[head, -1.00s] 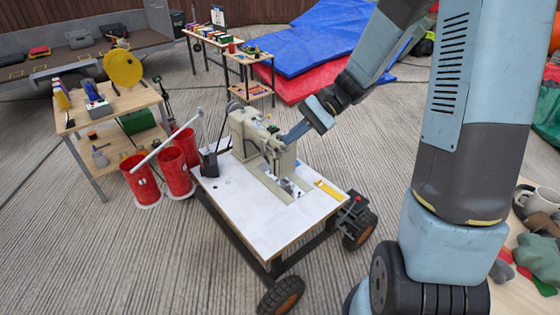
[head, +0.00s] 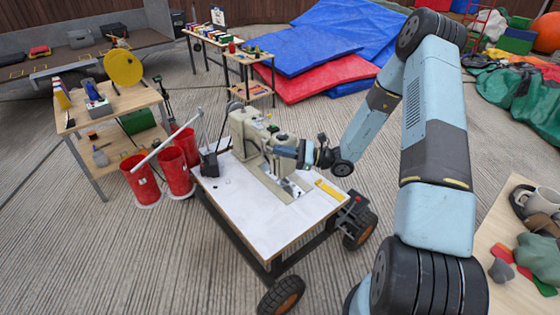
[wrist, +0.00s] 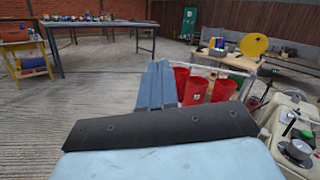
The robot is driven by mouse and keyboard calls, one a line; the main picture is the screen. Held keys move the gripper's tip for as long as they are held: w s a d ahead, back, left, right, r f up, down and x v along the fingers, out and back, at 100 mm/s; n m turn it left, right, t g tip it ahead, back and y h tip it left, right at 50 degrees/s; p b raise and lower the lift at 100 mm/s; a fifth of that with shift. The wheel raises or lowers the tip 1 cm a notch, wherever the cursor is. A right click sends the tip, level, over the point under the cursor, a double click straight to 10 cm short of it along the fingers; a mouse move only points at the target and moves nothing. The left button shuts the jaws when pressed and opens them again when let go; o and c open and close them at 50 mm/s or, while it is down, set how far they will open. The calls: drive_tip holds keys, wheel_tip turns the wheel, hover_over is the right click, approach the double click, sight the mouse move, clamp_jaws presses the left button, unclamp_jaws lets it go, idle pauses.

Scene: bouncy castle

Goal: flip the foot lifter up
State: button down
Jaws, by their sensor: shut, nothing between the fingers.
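The cream sewing machine (head: 245,132) stands on a white-topped wheeled cart (head: 235,210). The foot lifter is too small to make out in the head view and is not identifiable in the wrist view. My gripper (head: 280,152) is at the near right end of the machine head, overlapping it in the picture; contact cannot be told. In the wrist view its fingers (wrist: 157,75) are together and empty, pointing away past the machine.
Red buckets (head: 175,172) stand left of the cart, with a pale bar across them. A yellow strip (head: 329,190) lies on the cart's right side. A wooden table (head: 110,105) is at left. The front of the cart top is clear.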

drive_tip(key=w+d+f+m+t+h, duration=0.2)
drive_tip(key=f+m+t+h, duration=0.3)
drive_tip(key=f+m+t, duration=0.2)
drive_tip(key=w+d+f+m+t+h, duration=0.2)
drive_tip(key=d+f+m+t+h, duration=0.1)
drive_tip(key=f+m+t, duration=0.5)
wheel_tip(320, 180, down, 8)
drive_tip(key=m+h, duration=0.1)
drive_tip(key=m, duration=0.2)
drive_tip(key=shift+w+r+t+h, duration=0.2)
drive_tip(key=shift+t+h, duration=0.1)
drive_tip(key=shift+h, duration=0.1)
drive_tip(key=d+r+x, duration=0.1)
drive_tip(key=r+x, duration=0.1)
drive_tip(key=x, duration=1)
drive_tip(key=shift+w+r, duration=0.25)
drive_tip(key=shift+r, duration=0.1)
